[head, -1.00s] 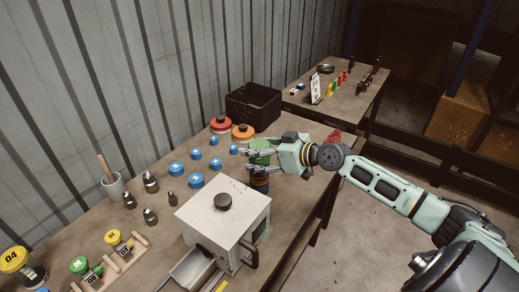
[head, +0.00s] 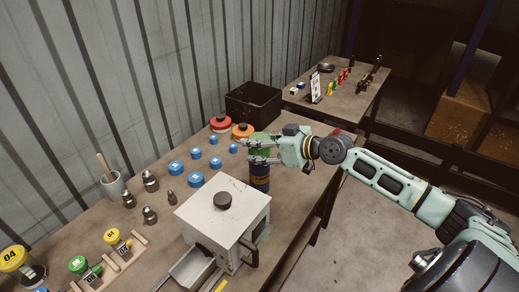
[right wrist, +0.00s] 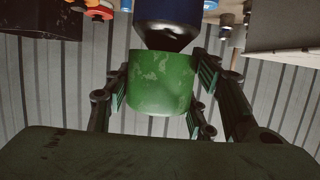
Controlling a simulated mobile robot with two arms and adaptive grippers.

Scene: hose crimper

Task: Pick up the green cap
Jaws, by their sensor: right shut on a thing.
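The green cap (head: 260,138) is between the fingers of my right gripper (head: 258,151), above a dark blue canister (head: 260,180) on the workbench. In the right wrist view the green cap (right wrist: 160,82) has worn paint and sits between the two fingers, which are shut on it. The canister's tapered end (right wrist: 167,25) meets or nearly meets the cap there; I cannot tell whether they touch. My fingers hide part of the cap in the head view. My left gripper is not in view.
A white box machine (head: 225,220) stands just in front of the canister. Red (head: 221,123) and orange (head: 242,131) lidded containers and several blue caps are close on the left. A black bin (head: 254,103) stands behind. Metal fittings and a cup (head: 113,186) are further left.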

